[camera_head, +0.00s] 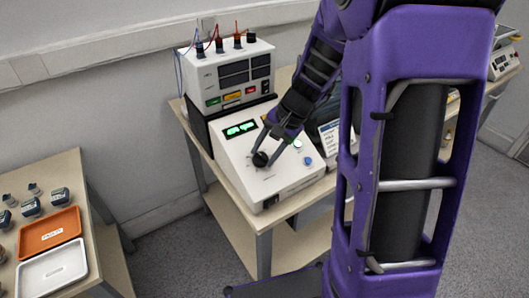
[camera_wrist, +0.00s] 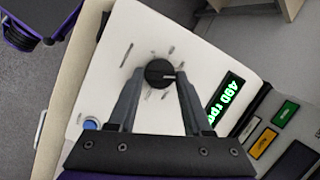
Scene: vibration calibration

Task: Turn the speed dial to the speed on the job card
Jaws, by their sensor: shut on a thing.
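The speed dial (camera_wrist: 158,72) is a round black knob with a pale pointer line, on the sloped white panel of a control box (camera_head: 235,160). In the head view the dial (camera_head: 260,159) is at the panel's left front. My gripper (camera_wrist: 160,78) is shut on the dial, one finger on each side. In the head view my gripper (camera_head: 270,149) reaches down to it from the upper right. A green-lit display (camera_wrist: 226,102) appears rotated and seems to read 490 rpm. A white printed card (camera_head: 328,133), possibly the job card, is partly behind my arm; its text is unreadable.
A blue button (camera_head: 308,161) and a green light (camera_head: 297,144) are on the same panel. A white unit (camera_head: 230,75) with cables stands behind. An orange tray (camera_head: 50,234) and a white tray (camera_head: 52,270) lie on the left table.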

